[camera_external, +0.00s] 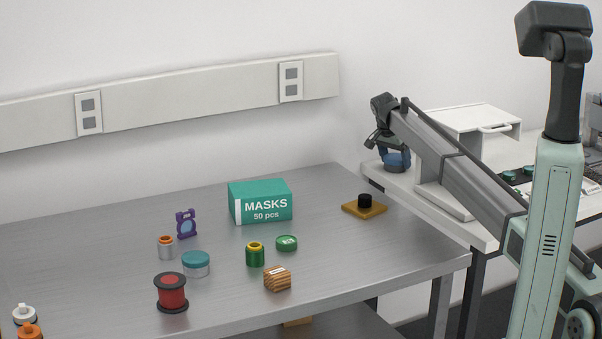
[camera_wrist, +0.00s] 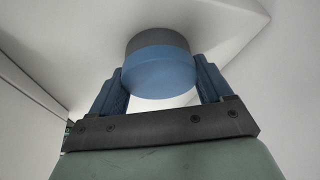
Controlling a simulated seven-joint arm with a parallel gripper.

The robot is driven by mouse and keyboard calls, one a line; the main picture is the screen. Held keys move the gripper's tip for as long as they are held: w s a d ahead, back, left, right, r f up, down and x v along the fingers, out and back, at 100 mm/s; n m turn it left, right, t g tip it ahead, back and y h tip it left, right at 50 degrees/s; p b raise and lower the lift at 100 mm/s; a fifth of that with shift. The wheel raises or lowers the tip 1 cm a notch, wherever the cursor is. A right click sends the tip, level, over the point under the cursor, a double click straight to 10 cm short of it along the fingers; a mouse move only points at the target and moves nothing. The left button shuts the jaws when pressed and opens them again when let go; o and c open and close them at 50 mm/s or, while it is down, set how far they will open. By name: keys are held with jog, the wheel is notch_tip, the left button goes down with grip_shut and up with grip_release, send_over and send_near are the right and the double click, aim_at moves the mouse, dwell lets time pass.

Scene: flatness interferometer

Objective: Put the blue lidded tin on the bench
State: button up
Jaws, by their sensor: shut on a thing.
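The blue lidded tin (camera_wrist: 160,72) is between the two blue fingers of my gripper (camera_wrist: 158,84) in the wrist view, with a dark grey band at its far end. In the external view my gripper (camera_external: 396,157) points down at the left end of the white table, shut on the tin (camera_external: 398,167), which is partly covered by the fingers. I cannot tell whether the tin touches the white tabletop. The grey metal bench (camera_external: 340,215) stands to the left, lower in the picture.
On the bench are a green masks box (camera_external: 260,202), a black knob on a yellow plate (camera_external: 364,205), a red spool (camera_external: 171,292), a wooden block (camera_external: 277,279) and several small containers. A white housing (camera_external: 475,122) stands right of my gripper. The bench's right front is clear.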

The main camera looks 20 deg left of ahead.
jog(key=o, duration=1)
jog(key=shift+f, duration=0.1)
jog(key=shift+o, duration=0.2)
jog(key=v, duration=1.2)
